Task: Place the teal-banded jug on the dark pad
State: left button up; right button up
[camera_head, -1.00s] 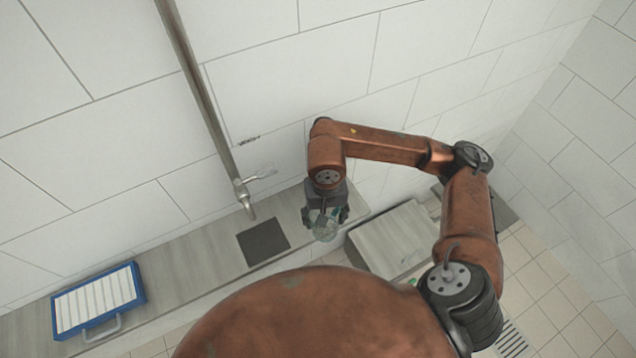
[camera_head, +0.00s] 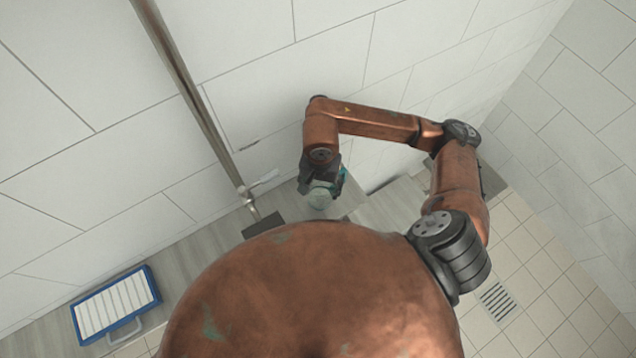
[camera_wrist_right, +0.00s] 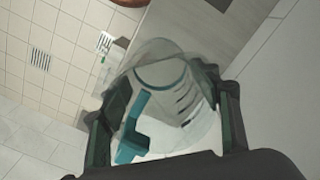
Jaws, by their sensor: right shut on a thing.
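The clear jug with a teal handle (camera_wrist_right: 135,125) is between the fingers of my right gripper (camera_wrist_right: 165,115), which is shut on it. In the head view the jug (camera_head: 319,198) hangs below my right gripper (camera_head: 322,184), to the right of the dark pad and apart from it. The dark pad (camera_head: 262,224) lies on the grey counter under the tap, partly hidden by my own body. My left gripper is not in view.
A metal tap (camera_head: 248,198) on a vertical pipe stands just behind the pad. A blue-framed tray (camera_head: 150,280) with white slats lies on the counter (camera_head: 190,252) at left. A lower grey surface (camera_head: 388,208) is at right. A floor drain (camera_head: 497,300) lies further right.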

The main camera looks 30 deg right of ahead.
jog(key=w+f+p, duration=0.1)
jog(key=f, duration=0.2)
jog(key=w+d+f+p, duration=0.1)
jog(key=w+f, duration=0.1)
jog(key=f, duration=0.1)
jog(key=w+f+p, duration=0.1)
jog(key=f, duration=0.1)
jog(key=shift+w+d+f, duration=0.35)
jog(key=shift+f, duration=0.05)
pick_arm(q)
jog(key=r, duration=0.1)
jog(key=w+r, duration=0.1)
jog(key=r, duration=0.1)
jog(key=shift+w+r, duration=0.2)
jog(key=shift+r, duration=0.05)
pick_arm(e)
jog(key=shift+f, duration=0.15)
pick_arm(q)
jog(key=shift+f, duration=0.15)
pick_arm(e)
jog(key=shift+w+f, duration=0.1)
jog(key=shift+f, duration=0.1)
jog(key=o, duration=1.1)
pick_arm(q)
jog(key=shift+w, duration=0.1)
pick_arm(e)
jog(key=shift+o, duration=0.3)
